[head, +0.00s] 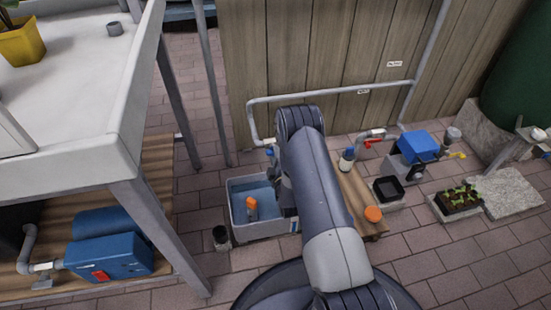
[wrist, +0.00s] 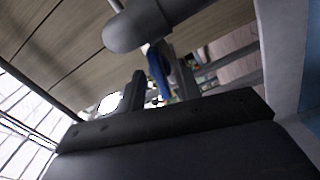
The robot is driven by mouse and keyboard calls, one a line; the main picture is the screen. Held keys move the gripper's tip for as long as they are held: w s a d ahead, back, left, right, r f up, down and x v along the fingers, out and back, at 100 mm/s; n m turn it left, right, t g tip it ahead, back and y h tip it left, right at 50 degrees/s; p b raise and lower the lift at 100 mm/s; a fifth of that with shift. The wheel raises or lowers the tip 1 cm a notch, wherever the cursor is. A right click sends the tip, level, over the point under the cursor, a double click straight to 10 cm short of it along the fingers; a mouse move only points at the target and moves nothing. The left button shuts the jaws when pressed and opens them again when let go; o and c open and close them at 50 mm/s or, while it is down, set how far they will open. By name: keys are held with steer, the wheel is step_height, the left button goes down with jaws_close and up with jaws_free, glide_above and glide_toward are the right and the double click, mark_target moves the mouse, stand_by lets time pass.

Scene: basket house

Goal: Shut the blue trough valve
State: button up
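The blue trough valve shows as a small blue handle (head: 270,152) by the low end of the wall pipe, just left of my arm in the head view. In the wrist view, a blue lever (wrist: 156,70) stands between the two dark fingers of my gripper (wrist: 160,76), closer to the right finger. The fingers are apart, with a gap beside the lever; contact is unclear. A grey rounded pipe end (wrist: 140,26) is just above. The grey trough (head: 240,227) holds blue water and an orange-topped object (head: 251,207). My arm hides part of the trough and most of my gripper in the head view.
The grey wall pipe (head: 330,91) runs along the wooden fence (head: 290,50). A low wooden bench (head: 352,190) with a bottle (head: 346,160) and orange lid (head: 373,214) is right of my arm. A dark cup (head: 221,237) stands left of the trough. Paving is clear at lower right.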

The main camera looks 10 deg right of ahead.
steer(key=shift+c, duration=0.4)
steer(key=c, duration=0.6)
steer(key=shift+m, duration=0.3)
steer(key=shift+f+m, duration=0.1)
steer(key=shift+m, duration=7.1)
